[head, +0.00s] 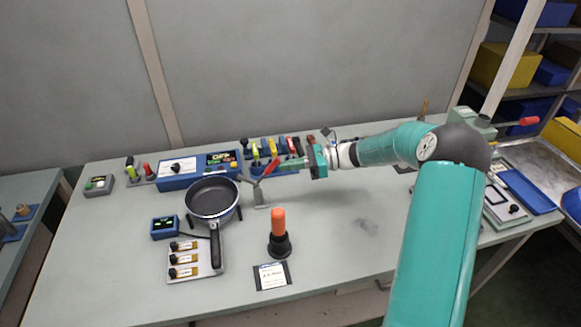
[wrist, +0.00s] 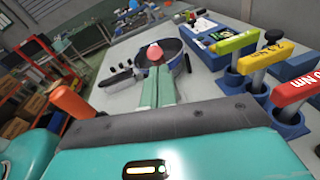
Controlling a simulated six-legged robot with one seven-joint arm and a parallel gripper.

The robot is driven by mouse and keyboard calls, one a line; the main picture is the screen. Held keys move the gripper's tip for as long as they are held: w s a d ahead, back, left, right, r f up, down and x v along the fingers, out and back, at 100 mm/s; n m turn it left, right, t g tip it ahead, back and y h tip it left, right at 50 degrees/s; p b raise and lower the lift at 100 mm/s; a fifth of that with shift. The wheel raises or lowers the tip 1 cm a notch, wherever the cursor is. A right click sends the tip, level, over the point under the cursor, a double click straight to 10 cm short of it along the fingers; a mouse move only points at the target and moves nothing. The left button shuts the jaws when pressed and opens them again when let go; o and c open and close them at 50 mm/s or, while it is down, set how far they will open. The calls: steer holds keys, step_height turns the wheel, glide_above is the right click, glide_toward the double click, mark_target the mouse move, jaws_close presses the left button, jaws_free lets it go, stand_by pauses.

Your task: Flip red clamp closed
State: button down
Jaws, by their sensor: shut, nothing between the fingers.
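A toggle clamp with a red handle (head: 271,167) stands on the table just right of the pan in the head view. Its grey metal bracket (head: 261,196) rests on the tabletop and the handle sticks up at a slant. My gripper (head: 283,165) is shut and empty, with its tips pointing left, close to the handle. In the wrist view the closed green fingers (wrist: 156,90) point at the round red handle end (wrist: 155,51), which shows just beyond the tips. I cannot tell whether they touch. The fingers hide the lower part of the clamp there.
A dark frying pan (head: 212,198) sits left of the clamp. Torque tools in blue holders (head: 285,150) stand close behind my gripper. An orange-handled tool (head: 278,232) stands in front. Another red handle (head: 529,121) is at the far right.

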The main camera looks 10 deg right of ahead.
steer(key=a+r+h, duration=0.2)
steer(key=h, duration=0.1)
steer(key=a+r+h, duration=0.1)
steer(key=shift+a+r+n+g+h, duration=0.2)
steer(key=shift+r+n+g+h, duration=0.1)
steer(key=shift+h, duration=0.1)
steer(key=shift+a+r+h, duration=0.35)
steer(key=shift+a+h, duration=0.4)
steer(key=shift+h, duration=0.1)
steer(key=shift+a+r+h, duration=0.3)
steer(key=shift+a+h, duration=0.4)
steer(key=shift+h, duration=0.15)
steer(key=shift+a, duration=0.1)
steer(key=shift+s+d, duration=0.1)
steer(key=shift+d, duration=0.4)
steer(key=d, duration=0.4)
glide_toward(277, 160)
steer(key=v, duration=0.2)
steer(key=shift+s+d+r, duration=0.15)
steer(key=shift+s+r, duration=0.1)
steer(key=shift+r, duration=0.05)
